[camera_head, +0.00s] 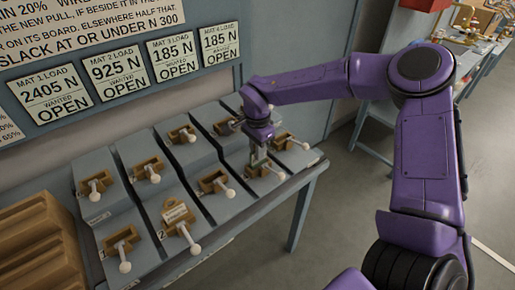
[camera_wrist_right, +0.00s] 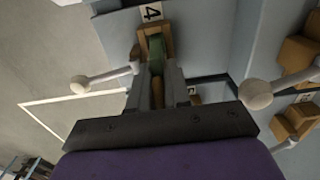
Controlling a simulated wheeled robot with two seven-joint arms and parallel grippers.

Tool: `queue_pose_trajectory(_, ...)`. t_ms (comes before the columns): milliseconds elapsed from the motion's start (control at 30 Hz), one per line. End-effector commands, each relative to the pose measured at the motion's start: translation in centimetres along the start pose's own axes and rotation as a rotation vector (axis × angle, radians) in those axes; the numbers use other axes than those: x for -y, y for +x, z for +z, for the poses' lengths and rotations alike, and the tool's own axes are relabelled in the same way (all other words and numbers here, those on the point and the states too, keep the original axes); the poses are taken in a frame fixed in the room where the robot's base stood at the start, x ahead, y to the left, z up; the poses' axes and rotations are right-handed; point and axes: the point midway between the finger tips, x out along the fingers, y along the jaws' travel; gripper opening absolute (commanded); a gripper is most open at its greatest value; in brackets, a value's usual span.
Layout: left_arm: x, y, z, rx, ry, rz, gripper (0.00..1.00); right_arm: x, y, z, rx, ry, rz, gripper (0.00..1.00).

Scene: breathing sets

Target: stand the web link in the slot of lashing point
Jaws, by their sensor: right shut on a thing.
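My right gripper (camera_head: 259,157) is at the front-row lashing point (camera_head: 254,170) toward the right end of the bench. In the right wrist view this lashing point is a brown wooden block (camera_wrist_right: 148,31) beside a label "4". My right gripper also shows there (camera_wrist_right: 157,80), its fingers shut on a green piece, which I take to be the web link (camera_wrist_right: 157,47). The link's far end is at the block's opening; I cannot tell how deep it sits. Its other parts are hidden between the fingers. My left gripper is not in view.
Several similar brown blocks with white-knobbed levers stand on the stepped grey bench (camera_head: 292,190). The block marked 2 (camera_head: 178,228) holds a pale labelled piece. A lever (camera_wrist_right: 85,84) lies close beside my fingers. A brown crate (camera_head: 38,245) stands at the left.

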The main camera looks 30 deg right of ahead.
Motion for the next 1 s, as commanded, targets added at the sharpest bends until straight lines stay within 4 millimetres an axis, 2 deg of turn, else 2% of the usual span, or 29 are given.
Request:
queue_pose_trajectory(233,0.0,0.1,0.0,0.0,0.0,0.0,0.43,0.0,0.3,0.0,0.0,0.0,-0.001,0.0)
queue_pose_trajectory(267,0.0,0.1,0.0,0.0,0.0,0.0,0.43,0.0,0.3,0.0,0.0,0.0,0.0,0.2)
queue_pose_trajectory(333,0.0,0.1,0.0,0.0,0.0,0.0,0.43,0.0,0.3,0.0,0.0,0.0,0.0,0.43)
queue_pose_trajectory(600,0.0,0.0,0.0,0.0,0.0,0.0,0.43,0.0,0.2,0.0,0.0,0.0,0.0,0.43)
queue_pose_trajectory(700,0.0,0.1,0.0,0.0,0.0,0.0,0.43,0.0,-0.5,0.0,-0.001,0.0,-0.002,0.43)
queue_pose_trajectory(767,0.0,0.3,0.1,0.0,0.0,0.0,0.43,0.1,-1.4,0.0,-0.001,0.001,-0.004,0.43)
queue_pose_trajectory(1000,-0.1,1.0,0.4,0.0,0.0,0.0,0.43,0.1,-7.6,0.0,-0.002,0.001,-0.005,0.43)
